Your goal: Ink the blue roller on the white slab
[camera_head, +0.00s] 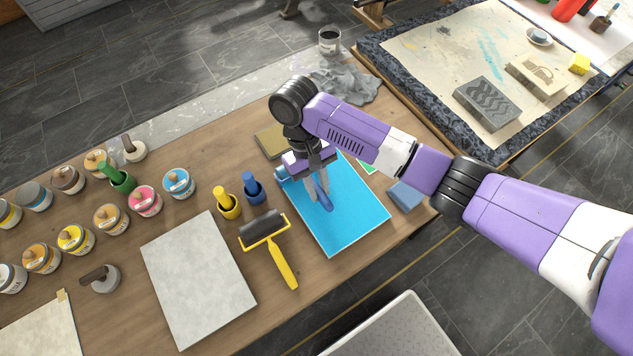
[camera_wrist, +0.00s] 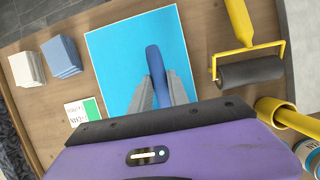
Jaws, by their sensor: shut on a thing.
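My gripper (camera_head: 317,188) is shut on the blue handle of the blue roller (camera_head: 325,197). It holds the roller over a slab covered in bright blue (camera_head: 355,225). The handle (camera_wrist: 154,62) also shows between the fingers in the wrist view, above the blue slab (camera_wrist: 110,55). The roller's drum is mostly hidden by my gripper; a bit of blue shows at its left. I cannot tell whether the drum touches the slab. A bare, pale grey-white slab (camera_head: 198,280) lies to the left on the table, with nothing on it.
A yellow roller (camera_head: 283,265) with a dark drum lies between the slabs. Yellow (camera_head: 228,207) and blue (camera_head: 254,190) pots stand behind it. Several ink cans fill the table's left. A blue block (camera_head: 405,196) sits right of the blue slab. Another table (camera_head: 420,50) is at upper right.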

